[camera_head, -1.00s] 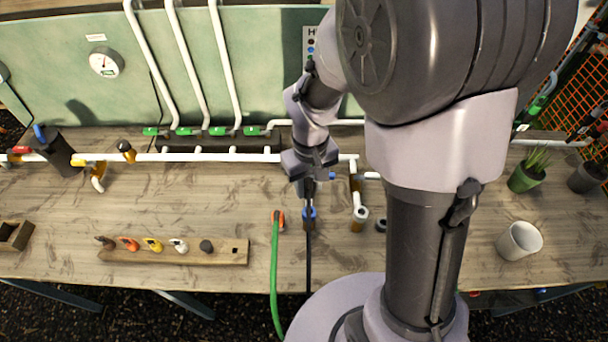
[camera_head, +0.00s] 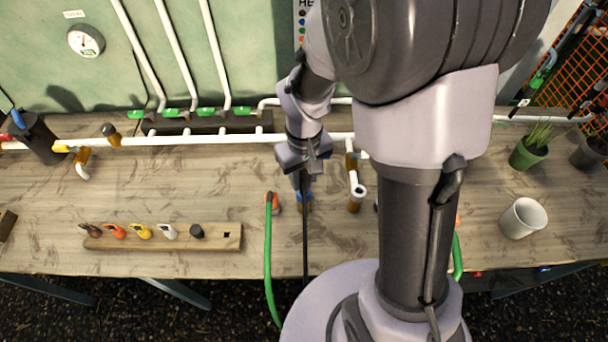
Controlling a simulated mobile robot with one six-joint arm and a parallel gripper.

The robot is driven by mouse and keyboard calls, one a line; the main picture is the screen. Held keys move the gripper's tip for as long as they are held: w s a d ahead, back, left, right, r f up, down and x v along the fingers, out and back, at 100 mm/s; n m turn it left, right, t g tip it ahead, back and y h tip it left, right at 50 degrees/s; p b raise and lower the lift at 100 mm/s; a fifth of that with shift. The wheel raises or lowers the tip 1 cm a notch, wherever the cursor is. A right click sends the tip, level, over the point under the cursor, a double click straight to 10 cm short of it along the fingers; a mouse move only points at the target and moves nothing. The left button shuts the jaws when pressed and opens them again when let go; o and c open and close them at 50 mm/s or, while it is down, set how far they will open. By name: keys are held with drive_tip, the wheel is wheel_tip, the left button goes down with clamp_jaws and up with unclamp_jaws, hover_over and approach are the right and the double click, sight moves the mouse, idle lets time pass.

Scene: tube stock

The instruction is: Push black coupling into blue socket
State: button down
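My gripper (camera_head: 303,178) points down at the middle of the bench. Its fingers are small and partly behind a dark thin line, so I cannot tell whether they are open, shut or holding something. A blue-ringed socket (camera_head: 304,195) shows just below the fingertips, mostly covered by them. I cannot tell whether they touch. No black coupling shows clearly at the fingers. A short black cylinder (camera_head: 197,231) stands on the wooden rack (camera_head: 140,243) at the left, beside an empty square hole; I cannot tell whether it is the coupling.
An orange connector with a green hose (camera_head: 267,240) stands just left of the gripper. A white pipe elbow (camera_head: 357,188) stands to its right. A white pipe (camera_head: 220,139) runs along the back.

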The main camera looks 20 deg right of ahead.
drive_tip(key=shift+f, duration=0.2)
drive_tip(key=shift+f+b, duration=0.35)
drive_tip(key=shift+b, duration=0.1)
drive_tip(key=shift+f, duration=0.25)
drive_tip(key=shift+f+b, duration=0.4)
drive_tip(key=shift+b, duration=0.1)
drive_tip(key=shift+f, duration=0.2)
idle(0.3)
drive_tip(key=shift+f+b, duration=0.35)
drive_tip(key=shift+b, duration=0.15)
drive_tip(key=shift+s, duration=0.1)
drive_tip(key=c, duration=0.9)
unclamp_jaws()
drive_tip(key=shift+c, duration=0.2)
